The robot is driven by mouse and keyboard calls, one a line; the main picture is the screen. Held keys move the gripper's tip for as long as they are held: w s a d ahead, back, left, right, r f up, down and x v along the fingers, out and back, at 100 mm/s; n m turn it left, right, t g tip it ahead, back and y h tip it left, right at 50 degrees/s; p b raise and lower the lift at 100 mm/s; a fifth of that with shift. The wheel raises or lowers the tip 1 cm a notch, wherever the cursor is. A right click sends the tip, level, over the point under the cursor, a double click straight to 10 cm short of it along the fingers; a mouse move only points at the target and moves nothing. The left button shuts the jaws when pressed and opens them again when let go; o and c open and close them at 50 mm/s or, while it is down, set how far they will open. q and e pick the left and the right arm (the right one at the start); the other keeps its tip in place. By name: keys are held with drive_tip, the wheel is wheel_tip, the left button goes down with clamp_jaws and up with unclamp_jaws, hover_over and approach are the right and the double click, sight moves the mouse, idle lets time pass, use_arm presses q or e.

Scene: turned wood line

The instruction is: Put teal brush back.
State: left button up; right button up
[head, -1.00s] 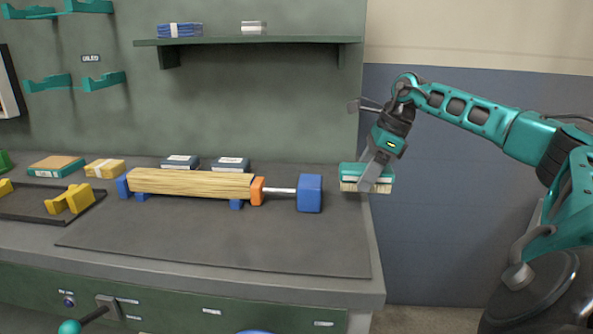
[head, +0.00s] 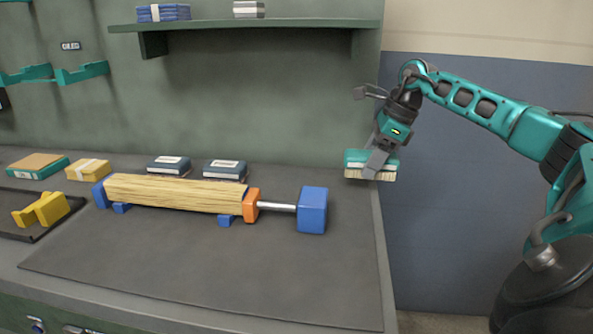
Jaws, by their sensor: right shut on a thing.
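The teal brush (head: 356,160) has a teal back and pale bristles facing down. My right gripper (head: 375,165) is shut on it, at the back right corner of the bench. The bristles are close to the bench top; I cannot tell whether they touch it. My left gripper is not in view.
A wooden workpiece (head: 175,193) lies in a blue and orange fixture (head: 312,210) on a dark mat (head: 200,265). Dark boxes (head: 224,170) stand behind it. A yellow part sits in a black tray (head: 12,232) at left. A shelf (head: 250,27) overhangs the back. The mat's front is clear.

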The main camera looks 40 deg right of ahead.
drive_tip(key=p, duration=0.2)
hover_over(289, 182)
drive_tip(key=s+d, duration=0.1)
drive_tip(key=shift+s+r, duration=0.1)
drive_tip(key=shift+s, duration=0.1)
drive_tip(key=shift+w+a, duration=0.1)
wheel_tip(289, 182, down, 3)
drive_tip(key=shift+f, duration=0.35)
drive_tip(key=shift+f, duration=0.1)
drive_tip(key=o, duration=1)
drive_tip(key=shift+o, duration=0.2)
